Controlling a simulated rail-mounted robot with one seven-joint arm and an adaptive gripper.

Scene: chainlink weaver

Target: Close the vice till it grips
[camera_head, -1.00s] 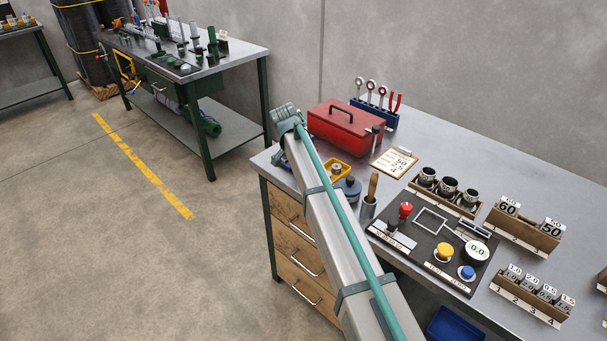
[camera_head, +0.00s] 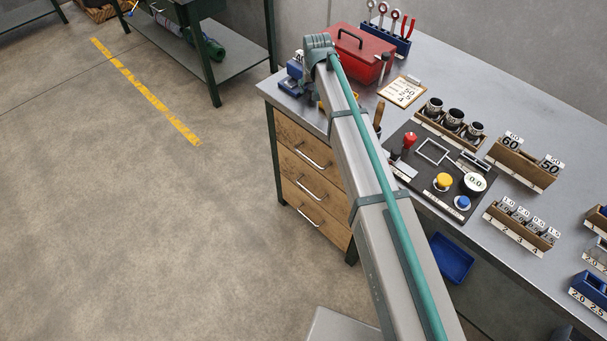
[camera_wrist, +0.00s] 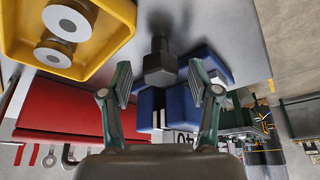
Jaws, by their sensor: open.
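The blue vice (camera_head: 293,80) sits at the left end of the workbench, partly hidden by my arm in the head view. In the wrist view its blue body (camera_wrist: 181,106) shows beyond the fingers, with white-marked faces near its lower side. A dark hexagonal knob on a stem (camera_wrist: 160,66) shows between and just beyond my fingertips. My gripper (camera_wrist: 160,84) is open, one finger to each side of the knob's line, with nothing held. Whether a finger touches the vice I cannot tell. The fingers are hidden in the head view.
A yellow tray (camera_wrist: 115,55) with silver round parts is close at upper left in the wrist view. The red toolbox (camera_head: 352,52) stands behind the arm. A clipboard (camera_head: 402,91) and control panel (camera_head: 411,163) lie to the right. Floor left of the bench is clear.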

